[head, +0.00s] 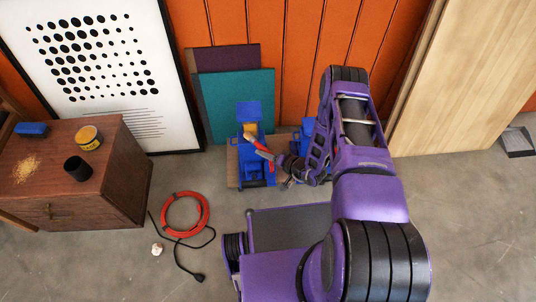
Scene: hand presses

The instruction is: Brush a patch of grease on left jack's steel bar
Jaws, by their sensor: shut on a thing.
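The left jack (255,172) is a blue upright press standing on a brown board (233,165) against the orange wall. A small yellow-tan area shows near its top, but I cannot tell if this is grease. Its steel bar cannot be made out. My gripper (274,160) is in front of the left jack, at its right side, shut on a brush (262,149) with a red handle. The brush's pale end points up and left toward the jack; I cannot tell if it touches. A second blue jack (307,127) stands to the right, mostly hidden behind my arm.
A brown cabinet (130,205) at left holds a yellow tin (89,138), a black cup (77,168), a blue block-like object (31,129) and yellowish crumbs (26,168). A red hose coil (185,196) and black cable lie on the floor. Panels (240,100) lean behind the jacks.

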